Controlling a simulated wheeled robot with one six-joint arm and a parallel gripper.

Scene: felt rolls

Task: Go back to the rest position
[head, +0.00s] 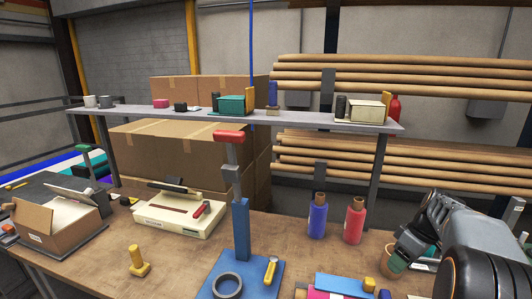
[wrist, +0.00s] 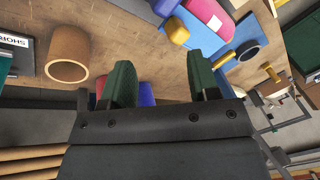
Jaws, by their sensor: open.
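My gripper (wrist: 163,80) is open in the wrist view, its two dark green fingers apart with nothing between their tips. In the head view my gripper (head: 405,250) hangs at the right end of the workbench, close to a brown cup (head: 392,266). A blue felt roll (head: 317,220) and a red felt roll (head: 354,223) stand upright on the bench, left of my gripper. Parts of the blue roll (wrist: 147,94) and red roll (wrist: 102,84) show behind the fingers in the wrist view. The brown cup (wrist: 67,54) lies left of them there.
A blue press (head: 240,230) stands mid-bench with a tape ring (head: 227,285) on its base. A shelf (head: 300,121) runs above the bench. A white device (head: 180,213) and open carton (head: 48,228) are at left. Blue and pink items (head: 340,284) lie at front.

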